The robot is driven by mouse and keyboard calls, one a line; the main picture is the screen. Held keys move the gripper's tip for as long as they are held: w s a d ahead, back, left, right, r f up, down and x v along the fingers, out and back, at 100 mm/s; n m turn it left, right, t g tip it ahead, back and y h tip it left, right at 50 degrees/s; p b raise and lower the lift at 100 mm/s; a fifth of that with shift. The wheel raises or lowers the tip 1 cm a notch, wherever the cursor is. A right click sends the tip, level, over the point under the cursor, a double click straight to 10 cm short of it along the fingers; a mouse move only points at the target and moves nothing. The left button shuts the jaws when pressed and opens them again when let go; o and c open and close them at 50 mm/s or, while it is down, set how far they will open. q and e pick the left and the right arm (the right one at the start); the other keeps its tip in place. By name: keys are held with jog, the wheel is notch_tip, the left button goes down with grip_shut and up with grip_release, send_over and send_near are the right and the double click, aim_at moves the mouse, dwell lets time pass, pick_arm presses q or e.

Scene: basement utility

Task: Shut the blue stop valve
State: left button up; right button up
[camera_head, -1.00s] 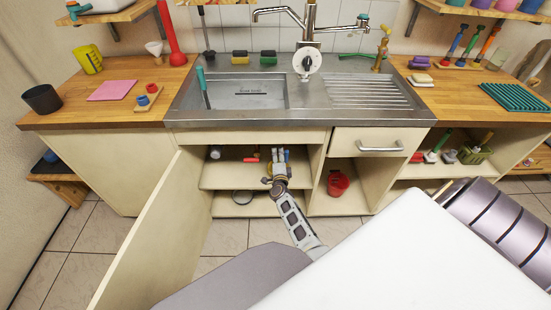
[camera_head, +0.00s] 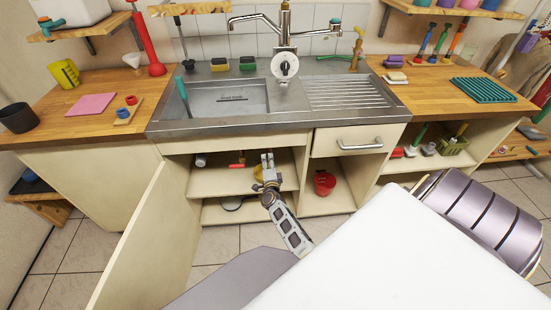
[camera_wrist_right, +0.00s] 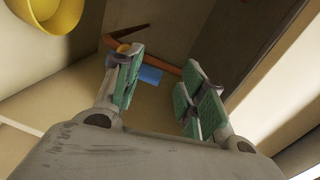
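My right gripper (camera_head: 267,162) reaches into the open cabinet under the sink. In the right wrist view its two green-padded fingers (camera_wrist_right: 158,88) stand apart, with an open gap between them. A blue piece (camera_wrist_right: 150,75), which looks like the blue stop valve's handle, shows between and beyond the fingers, near the left one. I cannot tell whether they touch. It sits by an orange-brown pipe (camera_wrist_right: 160,62) at the back. In the head view my gripper hides the blue valve. My left gripper is not in view.
A red handle (camera_head: 237,165) lies left of my gripper inside the cabinet. A yellow round container (camera_wrist_right: 47,15) is at the wrist view's upper left. The open cabinet door (camera_head: 135,245) stands at the left; a red cup (camera_head: 324,183) is in the right compartment.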

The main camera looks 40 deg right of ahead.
jog(key=s+d+f+p+v, duration=0.1)
jog(key=p+v, duration=0.3)
jog(key=v, duration=1)
jog(key=shift+f, duration=0.65)
dwell(1.3)
jog(key=shift+r, duration=0.1)
dwell(0.8)
